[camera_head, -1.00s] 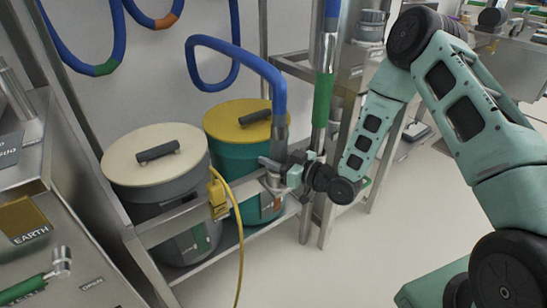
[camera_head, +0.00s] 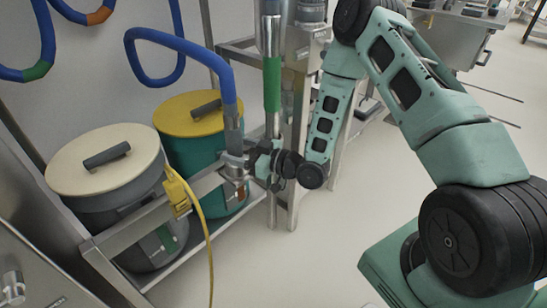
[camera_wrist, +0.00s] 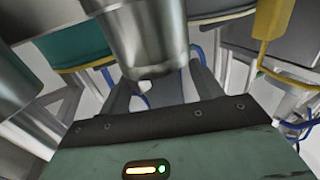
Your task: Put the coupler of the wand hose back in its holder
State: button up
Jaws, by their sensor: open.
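The blue wand hose (camera_head: 205,52) loops down from the left and ends in a grey metal coupler (camera_head: 233,133). The coupler stands upright at the metal holder (camera_head: 234,173) on the frame's front rail. How deep it sits in the holder is hidden. My gripper (camera_head: 240,161) is at the coupler's lower end, reaching in from the right. In the wrist view the shiny coupler (camera_wrist: 138,35) fills the upper middle, in front of my gripper's fingers (camera_wrist: 160,88). The gripper is open; any contact with the coupler cannot be made out.
A cream-lidded grey bin (camera_head: 105,160) and a yellow-lidded teal bin (camera_head: 190,115) stand behind the rail. A yellow box with a cable (camera_head: 177,190) hangs on the rail left of the holder. A green-sleeved pipe (camera_head: 272,85) rises close behind my gripper.

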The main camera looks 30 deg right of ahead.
jog(key=v, duration=1.4)
jog(key=shift+s+d+p, duration=0.25)
jog(key=shift+p, duration=0.1)
jog(key=w+a+r+n+g+h, duration=0.25)
jog(key=a+g+h, duration=0.35)
jog(key=a+g, duration=0.3)
jog(key=s+a+r+m+g+h, duration=0.15)
jog(key=s+r, duration=0.25)
jog(key=s, duration=0.4)
jog(key=s+a+r+g+h, duration=0.1)
jog(key=s+a+r+g, duration=0.2)
jog(key=s, duration=0.4)
jog(key=s+a+r+m+g+h, duration=0.1)
jog(key=s+a+r+h, duration=0.2)
jog(key=s, duration=0.5)
notch_tip(320, 180, up, 24)
jog(key=y+p, duration=0.1)
jog(key=p, duration=2.1)
jog(key=shift+s+d+p, duration=0.15)
jog(key=shift+s+p, duration=0.05)
jog(key=shift+p, duration=0.15)
